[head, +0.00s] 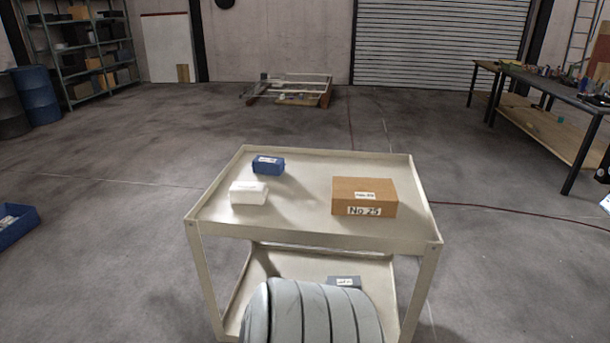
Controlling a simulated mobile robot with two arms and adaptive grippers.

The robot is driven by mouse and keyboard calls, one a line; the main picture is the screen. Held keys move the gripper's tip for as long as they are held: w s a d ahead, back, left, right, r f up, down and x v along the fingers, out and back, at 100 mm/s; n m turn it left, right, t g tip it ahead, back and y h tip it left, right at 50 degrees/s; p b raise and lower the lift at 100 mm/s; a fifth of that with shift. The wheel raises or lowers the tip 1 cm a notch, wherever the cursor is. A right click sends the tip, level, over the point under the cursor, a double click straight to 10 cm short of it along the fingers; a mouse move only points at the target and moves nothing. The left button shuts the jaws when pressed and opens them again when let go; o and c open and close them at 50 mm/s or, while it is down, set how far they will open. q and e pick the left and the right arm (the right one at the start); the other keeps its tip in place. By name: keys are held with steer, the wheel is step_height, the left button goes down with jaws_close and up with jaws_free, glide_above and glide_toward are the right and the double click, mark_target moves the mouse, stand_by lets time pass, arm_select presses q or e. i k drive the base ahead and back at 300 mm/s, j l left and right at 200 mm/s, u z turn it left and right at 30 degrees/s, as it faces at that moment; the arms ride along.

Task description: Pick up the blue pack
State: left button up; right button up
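The blue pack (268,166) is a small dark blue box with a white label on top. It lies on the top shelf of a cream-coloured cart (305,224), near its far left corner. A white pack (249,194) lies just in front of it, a little to the left, with a small gap between them. Neither of my grippers shows in the head view.
A brown box marked No 25 (364,197) sits on the shelf's right half. The shelf has a raised rim. A grey box (344,282) lies on the lower shelf. A workbench (545,110) stands right; a blue bin (15,224) is left. Floor around the cart is mostly clear.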

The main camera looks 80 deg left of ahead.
mark_target(273, 166)
steer(key=u, duration=3.05)
